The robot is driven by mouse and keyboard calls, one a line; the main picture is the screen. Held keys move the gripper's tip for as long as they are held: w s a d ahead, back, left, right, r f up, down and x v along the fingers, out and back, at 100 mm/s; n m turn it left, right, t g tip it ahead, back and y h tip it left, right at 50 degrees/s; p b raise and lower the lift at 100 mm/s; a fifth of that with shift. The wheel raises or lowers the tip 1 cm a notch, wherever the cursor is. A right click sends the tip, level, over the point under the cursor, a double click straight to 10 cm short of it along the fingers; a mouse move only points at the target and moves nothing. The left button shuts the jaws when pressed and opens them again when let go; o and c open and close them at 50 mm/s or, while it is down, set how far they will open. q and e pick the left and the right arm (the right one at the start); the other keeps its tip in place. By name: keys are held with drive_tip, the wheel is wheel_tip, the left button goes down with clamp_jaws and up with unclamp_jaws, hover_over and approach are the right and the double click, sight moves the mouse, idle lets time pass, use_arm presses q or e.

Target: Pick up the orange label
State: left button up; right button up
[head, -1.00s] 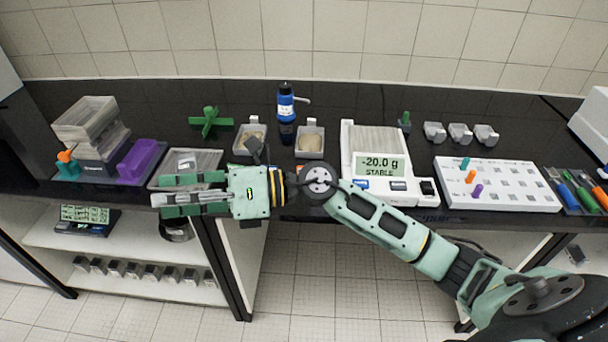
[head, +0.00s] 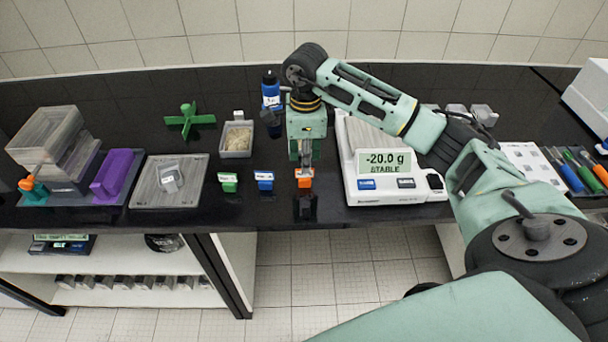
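The orange label (head: 304,178) stands upright near the front edge of the black bench, with a pale face on its upper part. My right gripper (head: 304,163) points down right above and behind it, and its tips come close to or overlap the label's top in the head view. The fingers are seen nearly in line, so I cannot tell whether they touch or grip the label. My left gripper is not in view.
A blue label (head: 264,180) and a green label (head: 228,182) stand in a row to the left. The scale (head: 378,190), reading -20.0 g, is close on the right. A blue-capped bottle (head: 271,92) and a sample tray (head: 237,139) stand behind.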

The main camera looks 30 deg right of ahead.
sight(305, 177)
wheel_tip(305, 177, down, 3)
drive_tip(key=shift+r+p, duration=0.2)
drive_tip(key=shift+p, duration=0.7)
drive_tip(key=shift+w+f, duration=0.2)
drive_tip(key=shift+f, duration=0.95)
drive_tip(key=c, duration=0.4)
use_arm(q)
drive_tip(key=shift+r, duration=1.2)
use_arm(e)
clamp_jaws()
